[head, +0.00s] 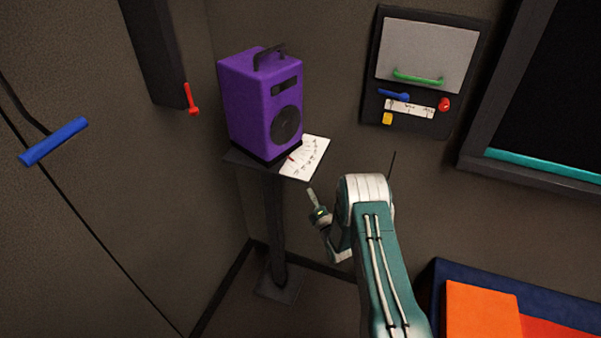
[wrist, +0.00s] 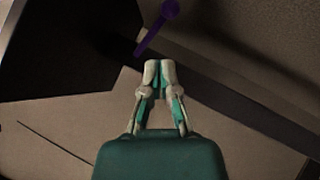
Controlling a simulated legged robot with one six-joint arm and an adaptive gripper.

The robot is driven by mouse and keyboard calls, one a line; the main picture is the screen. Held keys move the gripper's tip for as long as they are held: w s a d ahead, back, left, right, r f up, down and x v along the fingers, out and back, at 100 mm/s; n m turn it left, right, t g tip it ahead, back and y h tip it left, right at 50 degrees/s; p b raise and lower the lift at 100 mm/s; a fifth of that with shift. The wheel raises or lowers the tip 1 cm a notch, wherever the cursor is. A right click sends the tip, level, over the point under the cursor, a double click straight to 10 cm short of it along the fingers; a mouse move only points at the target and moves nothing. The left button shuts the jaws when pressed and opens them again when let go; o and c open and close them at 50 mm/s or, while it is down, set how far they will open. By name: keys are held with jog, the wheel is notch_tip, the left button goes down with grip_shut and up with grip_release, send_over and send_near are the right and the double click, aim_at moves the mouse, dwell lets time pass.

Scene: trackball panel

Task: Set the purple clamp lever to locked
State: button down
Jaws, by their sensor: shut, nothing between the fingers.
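The purple lever (wrist: 155,28) shows at the top of the wrist view, a slim slanted bar with a rounded knob at its upper end. It lies just beyond my fingertips in the picture, and a small gap shows between them. My gripper (wrist: 158,66) is shut and empty, with its fingertips together below the lever's lower end. I cannot make out the lever in the head view. No lock marking is legible in the wrist view.
A purple speaker-like box (head: 258,103) stands on a pedestal shelf with a white dial card (head: 313,158). A wall panel (head: 376,82) has a green handle, a blue lever and a red knob. A red lever (head: 191,99) and blue handle (head: 54,142) are at left. Orange and blue blocks (head: 482,310) sit lower right.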

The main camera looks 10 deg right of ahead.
jog(key=x, duration=0.8)
jog(key=shift+w+a, duration=0.15)
jog(key=shift+w, duration=0.15)
jog(key=shift+r, duration=0.15)
